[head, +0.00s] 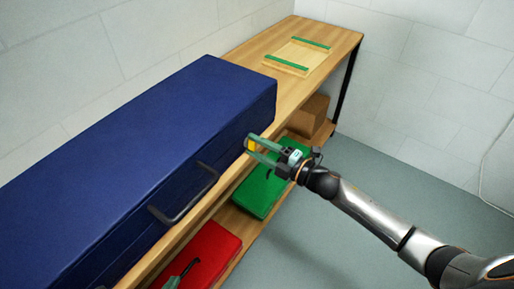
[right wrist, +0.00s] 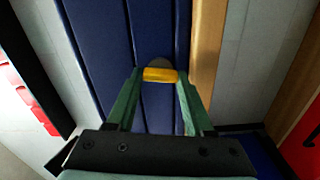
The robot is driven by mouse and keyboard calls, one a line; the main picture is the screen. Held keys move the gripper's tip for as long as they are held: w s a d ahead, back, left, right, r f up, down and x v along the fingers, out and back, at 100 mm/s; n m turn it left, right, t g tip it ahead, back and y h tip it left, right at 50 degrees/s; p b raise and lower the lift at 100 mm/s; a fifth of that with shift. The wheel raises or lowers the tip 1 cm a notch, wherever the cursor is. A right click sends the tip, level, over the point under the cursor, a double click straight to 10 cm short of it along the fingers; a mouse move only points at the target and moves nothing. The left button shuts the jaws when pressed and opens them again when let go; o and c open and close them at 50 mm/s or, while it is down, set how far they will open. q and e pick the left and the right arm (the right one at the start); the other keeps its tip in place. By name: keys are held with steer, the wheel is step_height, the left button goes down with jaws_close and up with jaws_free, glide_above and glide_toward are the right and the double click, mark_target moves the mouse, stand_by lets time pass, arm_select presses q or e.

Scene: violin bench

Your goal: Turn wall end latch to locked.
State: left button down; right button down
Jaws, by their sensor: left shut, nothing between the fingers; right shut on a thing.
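The long blue case (head: 140,130) lies closed on the wooden bench, with a dark handle (head: 185,197) on its front side. The wall end latch (head: 251,145) is a small yellow tab near the far end of that side. In the right wrist view the yellow latch (right wrist: 159,75) lies crosswise between my fingertips, in front of a grey round plate. My right gripper (head: 252,147) is shut on the latch. My left gripper (head: 173,282) shows only as a greenish tip at the bottom edge, shut and apart from the latch.
A wooden frame with green strips (head: 298,56) lies at the bench's far end. On the lower shelf are a red case (head: 212,250), a green case (head: 258,192) and a brown box (head: 308,115). The grey floor (head: 350,240) at right is clear.

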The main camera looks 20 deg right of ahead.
steer(key=shift+f+n, duration=0.1)
steer(key=shift+n, duration=0.4)
arm_select(q)
steer(key=shift+s+a+f, duration=0.15)
steer(key=shift+s+f, duration=0.3)
arm_select(e)
steer(key=shift+n, duration=0.5)
arm_select(q)
steer(key=shift+w, duration=0.1)
steer(key=shift+w+r, duration=0.1)
steer(key=shift+r, duration=0.05)
arm_select(e)
steer(key=shift+c, duration=1.4)
jaws_free()
